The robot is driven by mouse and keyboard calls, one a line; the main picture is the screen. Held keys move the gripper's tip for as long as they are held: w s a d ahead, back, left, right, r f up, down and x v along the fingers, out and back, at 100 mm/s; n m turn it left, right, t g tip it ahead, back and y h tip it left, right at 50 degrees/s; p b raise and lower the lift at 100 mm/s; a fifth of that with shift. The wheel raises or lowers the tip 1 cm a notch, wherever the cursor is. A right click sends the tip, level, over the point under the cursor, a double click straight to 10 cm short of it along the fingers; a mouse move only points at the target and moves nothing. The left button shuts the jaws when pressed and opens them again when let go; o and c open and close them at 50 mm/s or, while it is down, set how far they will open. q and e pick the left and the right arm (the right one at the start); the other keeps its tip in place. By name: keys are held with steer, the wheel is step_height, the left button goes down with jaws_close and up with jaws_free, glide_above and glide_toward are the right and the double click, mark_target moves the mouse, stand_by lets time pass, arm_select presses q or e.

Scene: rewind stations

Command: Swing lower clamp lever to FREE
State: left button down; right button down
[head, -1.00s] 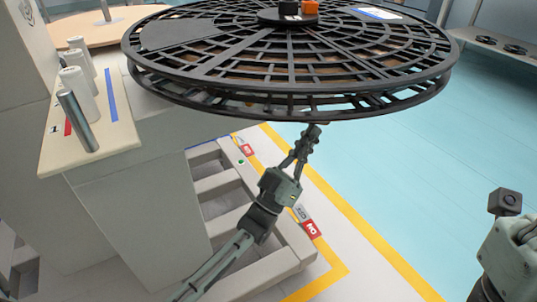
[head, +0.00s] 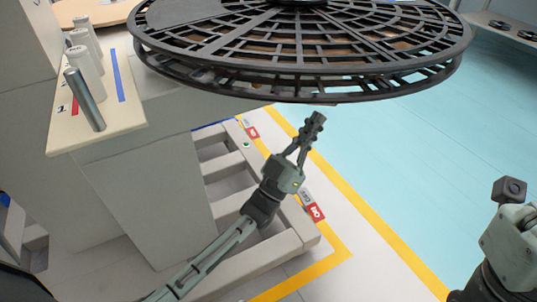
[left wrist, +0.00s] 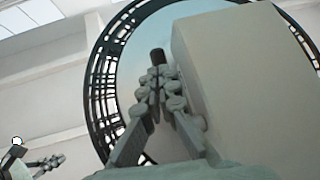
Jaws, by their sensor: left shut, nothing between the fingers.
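I cannot make out the lower clamp lever for certain. A short dark stub (left wrist: 158,56) shows just beyond the fingertips in the left wrist view; I cannot tell whether it is the lever's end. My left gripper (head: 314,124) is shut and empty, pointing up just below the near rim of the big black reel (head: 300,85). In the left wrist view the finger pads (left wrist: 155,85) are together, beside a pale block (left wrist: 235,75). My right gripper (left wrist: 48,162) shows small at the lower left of the left wrist view; its fingers are too small to judge.
A pale grey machine body (head: 150,190) with a slatted base frame (head: 240,268) stands at left. Its shelf carries a silver cylinder (head: 86,100) and white cylinders. Yellow lines (head: 370,225) edge the clear floor at right.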

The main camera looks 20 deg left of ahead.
arm_select(q)
steer(key=s+a+f, duration=0.1)
steer(key=s+a, duration=0.1)
steer(key=s, duration=0.4)
steer(key=s+a+f, duration=0.1)
steer(key=s+a, duration=0.2)
steer(key=s, duration=0.4)
steer(key=shift+s+a+f, duration=0.15)
steer(key=shift+a+f, duration=0.05)
steer(key=shift+a, duration=0.1)
steer(key=shift+y, duration=0.3)
